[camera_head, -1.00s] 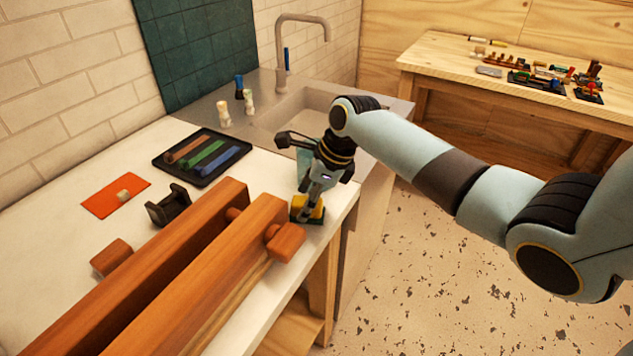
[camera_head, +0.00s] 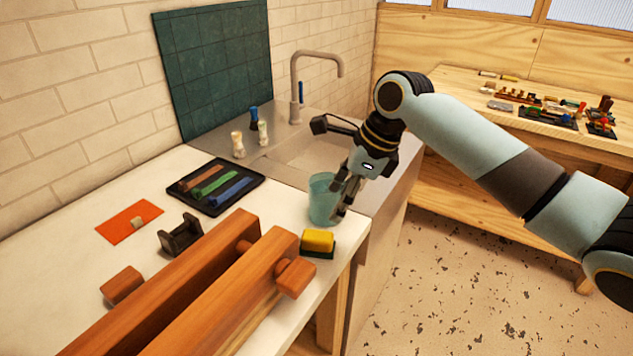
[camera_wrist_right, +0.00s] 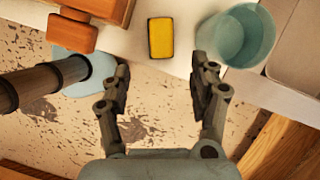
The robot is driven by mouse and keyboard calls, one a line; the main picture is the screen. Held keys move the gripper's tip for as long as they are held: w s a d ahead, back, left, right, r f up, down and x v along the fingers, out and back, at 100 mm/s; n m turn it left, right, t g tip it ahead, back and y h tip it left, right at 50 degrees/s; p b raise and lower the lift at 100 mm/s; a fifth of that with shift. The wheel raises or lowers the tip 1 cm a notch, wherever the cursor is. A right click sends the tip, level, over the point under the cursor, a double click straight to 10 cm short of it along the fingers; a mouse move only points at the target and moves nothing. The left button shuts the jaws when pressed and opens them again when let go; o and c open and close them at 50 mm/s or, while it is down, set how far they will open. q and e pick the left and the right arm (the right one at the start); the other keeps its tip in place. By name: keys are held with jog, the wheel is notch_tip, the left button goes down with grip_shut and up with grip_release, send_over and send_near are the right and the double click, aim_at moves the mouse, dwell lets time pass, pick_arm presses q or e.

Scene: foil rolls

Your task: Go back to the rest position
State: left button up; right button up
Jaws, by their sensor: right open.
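My right gripper (camera_head: 348,193) is open and empty in the head view. It is raised in front of a teal cup (camera_head: 322,200) near the counter's right end. In the right wrist view the fingers (camera_wrist_right: 160,85) are spread wide with nothing between them. A yellow and dark green sponge (camera_head: 317,242) lies on the counter edge below the gripper. The sponge also shows beyond the fingertips in the wrist view (camera_wrist_right: 161,38), with the cup (camera_wrist_right: 236,36) to its right. My left gripper is not in view.
A wooden clamp-like piece (camera_head: 215,290) lies along the counter. A black tray (camera_head: 215,186) holds brown, green and blue rolls. An orange sheet (camera_head: 128,221) and a black holder (camera_head: 181,236) lie nearby. A sink (camera_head: 300,160) is behind. A wooden table (camera_head: 450,85) with small items stands at right.

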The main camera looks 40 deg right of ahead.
jog(key=s+a+r+n+h, duration=0.1)
jog(key=s+a+n+h, duration=0.15)
jog(key=s+n, duration=1)
jog(key=s+a+r+n+h, duration=0.1)
jog(key=s+a+n, duration=0.3)
jog(key=s+n, duration=0.85)
notch_tip(320, 180, down, 39)
jog(key=d+n+g+b, duration=0.1)
jog(key=d+n+b, duration=0.2)
jog(key=b, duration=0.8)
jog(key=s+f+b, duration=0.4)
jog(key=s+f, duration=0.5)
jog(key=f, duration=0.3)
jog(key=s+f+g+b, duration=0.1)
jog(key=s+f+b, duration=0.4)
jog(key=s+f, duration=0.4)
notch_tip(320, 180, down, 3)
jog(key=shift+d+r+m+g, duration=0.1)
jog(key=shift+d+m+g, duration=0.2)
jog(key=shift+d, duration=0.1)
